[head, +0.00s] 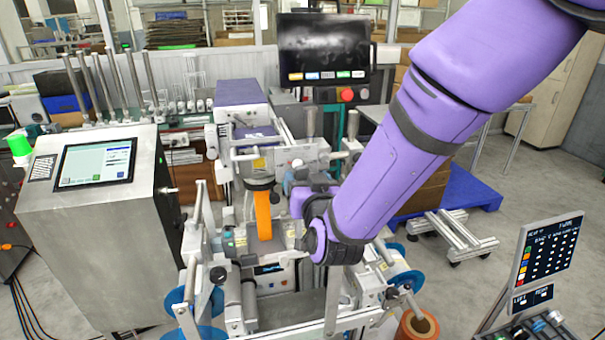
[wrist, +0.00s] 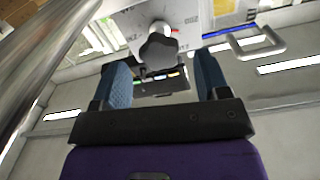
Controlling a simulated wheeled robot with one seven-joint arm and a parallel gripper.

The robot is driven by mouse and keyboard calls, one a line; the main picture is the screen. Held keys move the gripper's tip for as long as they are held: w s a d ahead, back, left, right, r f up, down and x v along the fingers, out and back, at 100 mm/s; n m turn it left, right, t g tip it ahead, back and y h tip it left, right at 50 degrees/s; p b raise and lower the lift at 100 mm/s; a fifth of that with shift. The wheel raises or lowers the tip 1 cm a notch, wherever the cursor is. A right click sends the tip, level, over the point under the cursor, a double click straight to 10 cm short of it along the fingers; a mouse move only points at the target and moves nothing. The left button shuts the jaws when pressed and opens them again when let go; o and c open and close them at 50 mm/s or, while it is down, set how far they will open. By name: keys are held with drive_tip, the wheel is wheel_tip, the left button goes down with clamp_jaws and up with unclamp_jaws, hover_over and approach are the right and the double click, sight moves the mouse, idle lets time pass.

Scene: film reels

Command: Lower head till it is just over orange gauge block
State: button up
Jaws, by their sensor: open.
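The orange gauge block (head: 263,216) stands upright in the middle of the machine in the head view. The machine's head (head: 258,184), with a dark round underside, is right above its top; I cannot tell whether a gap is left between them. My gripper (wrist: 162,66) is open, its two blue-padded fingers apart in the wrist view. A dark lobed knob (wrist: 158,48) shows between and just beyond the fingertips, in front of a pale plate with a scale and a red mark. I cannot tell whether a finger touches it. In the head view my purple wrist largely hides the fingers.
A steel console (head: 95,215) with a screen stands at the left. A dark monitor (head: 322,48) with a red button hangs behind the machine. Blue reels (head: 178,302) flank its lower front. A small display panel (head: 549,262) stands at right. A bright metal post (wrist: 45,60) runs close by at left in the wrist view.

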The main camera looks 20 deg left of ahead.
sight(303, 175)
drive_tip(key=shift+x, duration=1.65)
drive_tip(key=c, duration=0.9)
drive_tip(key=shift+a+r+n, duration=0.1)
drive_tip(key=shift+n, duration=2)
drive_tip(key=o, duration=0.9)
